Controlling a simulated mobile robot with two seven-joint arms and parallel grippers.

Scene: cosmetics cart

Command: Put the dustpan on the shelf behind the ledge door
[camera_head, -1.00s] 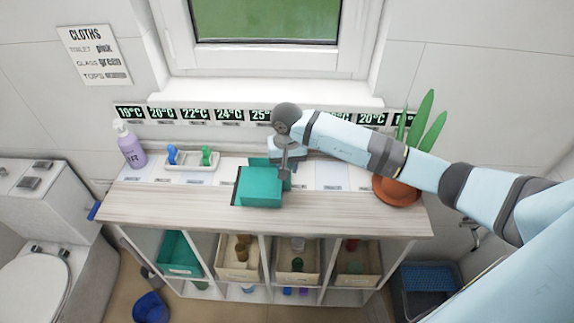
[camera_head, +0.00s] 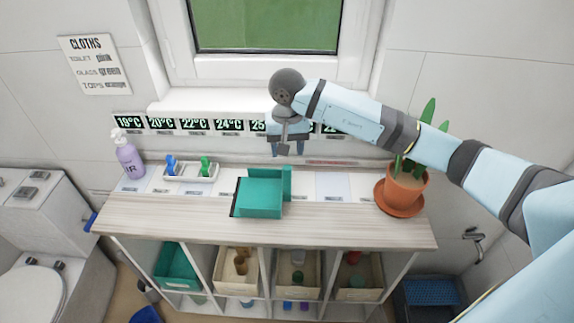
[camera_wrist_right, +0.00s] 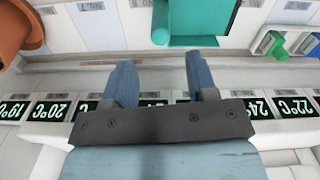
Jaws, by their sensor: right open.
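The teal dustpan (camera_head: 260,197) lies on the wooden top of the shelf unit (camera_head: 330,217), left of the middle, with its upright teal part at its back right. It also shows at the top of the right wrist view (camera_wrist_right: 200,18). My right gripper (camera_head: 287,150) is open and empty, raised above and behind the dustpan, in front of the temperature strip. In the right wrist view, its two blue fingers (camera_wrist_right: 160,70) are apart with nothing between them, clear of the dustpan. I cannot make out a ledge door. My left gripper is not in view.
A purple bottle (camera_head: 130,158) and a white tray (camera_head: 190,173) with blue and green items stand left. A potted plant (camera_head: 403,190) stands right. Bins fill the compartments below. The window ledge (camera_head: 215,103) rises behind. The top is clear between dustpan and plant.

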